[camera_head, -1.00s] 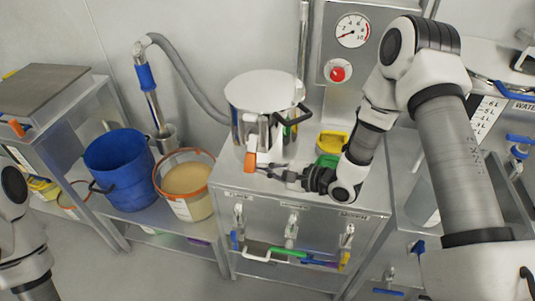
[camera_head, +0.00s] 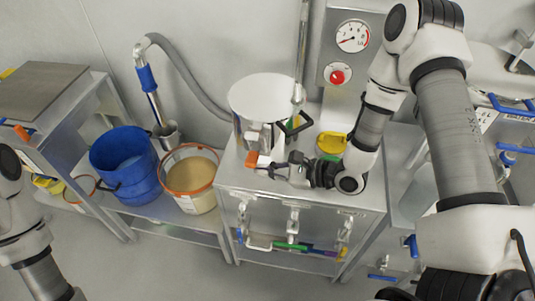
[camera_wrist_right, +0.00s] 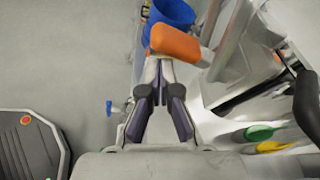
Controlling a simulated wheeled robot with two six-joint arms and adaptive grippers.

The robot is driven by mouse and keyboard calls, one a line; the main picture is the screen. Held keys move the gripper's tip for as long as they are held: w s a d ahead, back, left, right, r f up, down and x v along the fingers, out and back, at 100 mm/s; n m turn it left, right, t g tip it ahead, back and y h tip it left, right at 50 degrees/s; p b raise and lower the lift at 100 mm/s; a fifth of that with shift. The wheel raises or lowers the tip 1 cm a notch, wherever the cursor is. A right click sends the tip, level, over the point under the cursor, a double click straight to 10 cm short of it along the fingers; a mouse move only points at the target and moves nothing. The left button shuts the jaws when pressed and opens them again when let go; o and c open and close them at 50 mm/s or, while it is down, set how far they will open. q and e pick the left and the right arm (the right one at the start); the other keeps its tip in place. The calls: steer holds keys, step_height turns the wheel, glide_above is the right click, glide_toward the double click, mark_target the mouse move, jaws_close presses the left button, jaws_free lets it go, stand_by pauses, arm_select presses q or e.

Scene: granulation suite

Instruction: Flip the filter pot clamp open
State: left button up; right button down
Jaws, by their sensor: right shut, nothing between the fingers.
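The filter pot (camera_head: 262,98) is a steel pot with a flat lid and a dark side handle, standing on the steel cabinet. Its clamp has an orange-tipped lever (camera_head: 252,159) at the pot's front, low down; the orange grip (camera_wrist_right: 175,43) also shows large at the top of the right wrist view. My right gripper (camera_head: 272,166) is beside the lever, on its right in the head view. It is shut and empty, its fingertips (camera_wrist_right: 159,66) just below the orange grip in the wrist view. Whether they touch it I cannot tell. My left gripper is out of view; only its arm shows at lower left.
A blue bucket (camera_head: 124,165) and a tub of beige material (camera_head: 191,176) stand on a low shelf at left. A yellow item (camera_head: 332,142) lies right of the pot on the cabinet top (camera_head: 345,195). A gauge panel (camera_head: 352,38) rises behind.

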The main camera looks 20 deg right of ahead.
step_height(320, 180, up, 2)
steer(key=shift+r+p, duration=0.15)
steer(key=shift+p, duration=0.5)
